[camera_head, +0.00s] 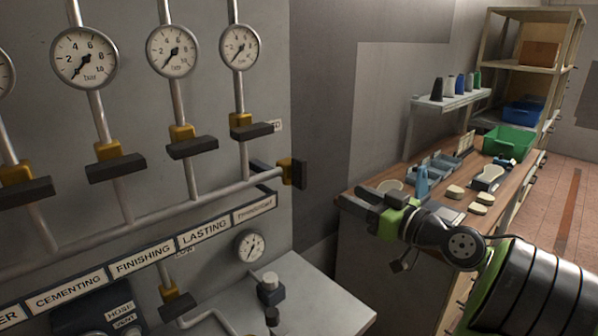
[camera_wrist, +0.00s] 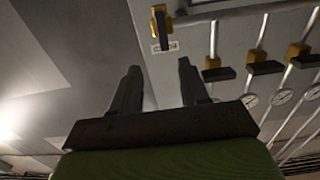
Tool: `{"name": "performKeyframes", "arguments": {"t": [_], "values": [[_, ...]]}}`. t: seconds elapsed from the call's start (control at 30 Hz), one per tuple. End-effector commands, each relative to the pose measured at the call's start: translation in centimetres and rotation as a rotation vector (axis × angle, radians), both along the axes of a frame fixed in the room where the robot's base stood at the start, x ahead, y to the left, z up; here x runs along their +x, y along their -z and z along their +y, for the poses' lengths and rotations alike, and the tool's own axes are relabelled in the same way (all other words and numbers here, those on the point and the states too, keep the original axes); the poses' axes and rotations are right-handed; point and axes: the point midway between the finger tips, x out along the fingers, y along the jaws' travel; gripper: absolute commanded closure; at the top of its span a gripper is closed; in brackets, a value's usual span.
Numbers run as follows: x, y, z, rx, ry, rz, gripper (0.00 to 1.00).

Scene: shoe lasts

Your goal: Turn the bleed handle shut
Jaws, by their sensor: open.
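The bleed handle (camera_head: 300,173) is a dark bar on a yellow valve body at the right end of the horizontal manifold pipe, standing upright. In the wrist view the handle (camera_wrist: 161,28) is at the top, beside a small label whose text is too small to read. My gripper (camera_head: 355,200) is to the right of the handle and lower in the head view, apart from it, its fingers pointing left. In the wrist view my gripper (camera_wrist: 158,66) is open and empty, and the handle lies roughly in line with the gap between the fingertips.
Several gauges, such as this one (camera_head: 238,47), and dark-handled valves line the wall panel left of the handle. A lower valve (camera_head: 176,299) and small gauge (camera_head: 250,246) sit below. A wooden workbench (camera_head: 470,222) with trays stands behind my arm. Space between gripper and handle looks clear.

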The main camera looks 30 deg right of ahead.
Motion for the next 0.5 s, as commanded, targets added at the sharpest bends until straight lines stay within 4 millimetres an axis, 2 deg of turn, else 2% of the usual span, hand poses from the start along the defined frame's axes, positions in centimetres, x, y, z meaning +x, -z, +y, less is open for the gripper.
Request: {"name": "performKeyframes", "arguments": {"t": [0.27, 0.5], "values": [[3.2, -0.2, 0.7, 0.0, -0.009, 0.001, 0.55], [9.4, -0.3, 1.6, -0.001, -0.008, 0.0, 0.55]]}}
